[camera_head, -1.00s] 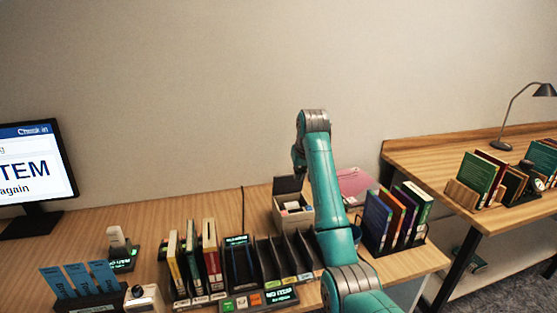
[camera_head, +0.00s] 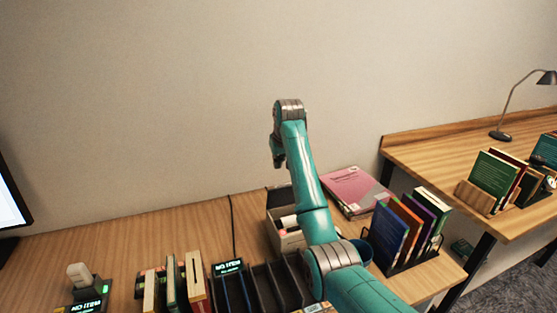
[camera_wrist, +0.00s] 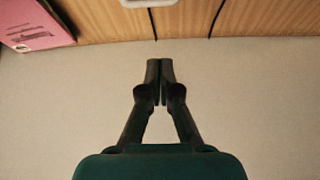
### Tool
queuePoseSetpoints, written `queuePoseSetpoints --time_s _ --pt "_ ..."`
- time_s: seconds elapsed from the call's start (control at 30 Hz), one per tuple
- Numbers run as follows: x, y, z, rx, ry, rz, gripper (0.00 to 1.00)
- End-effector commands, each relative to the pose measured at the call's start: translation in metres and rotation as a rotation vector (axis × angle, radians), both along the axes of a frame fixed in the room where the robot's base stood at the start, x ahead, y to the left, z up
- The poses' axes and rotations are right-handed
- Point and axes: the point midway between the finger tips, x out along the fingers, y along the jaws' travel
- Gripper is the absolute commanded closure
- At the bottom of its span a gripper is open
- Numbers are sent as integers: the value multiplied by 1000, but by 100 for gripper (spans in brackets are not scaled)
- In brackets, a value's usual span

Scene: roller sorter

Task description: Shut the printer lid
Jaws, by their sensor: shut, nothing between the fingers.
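The printer (camera_head: 287,240) is a small light box on the desk near the wall, with white and reddish parts inside. Its dark lid (camera_head: 279,200) stands raised at the back, so it is open. My teal arm crosses in front and hides the right part of both. My gripper (camera_wrist: 160,68) is shut and empty in the wrist view, with the wall and desk behind it. In the head view the end of my arm is above and behind the printer, near the wall; the fingers do not show clearly. The gripper appears apart from the lid.
A pink folder (camera_head: 355,191) lies right of the printer; it also shows in the wrist view (camera_wrist: 35,25). A rack of upright books (camera_head: 405,230) stands at the right. Dark slots (camera_head: 262,290) and more books (camera_head: 175,283) are in front and left.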

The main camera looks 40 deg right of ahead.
Motion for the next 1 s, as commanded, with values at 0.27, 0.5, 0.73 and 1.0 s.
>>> queuePoseSetpoints --time_s 0.27,0.5,0.73,1.0 --pt "16 -5 -38 0 1 0 100" --pt "20 -6 -57 0 -1 0 100" --pt "3 -1 -58 -1 -2 0 100" --pt "-13 4 -58 -1 -2 0 100"
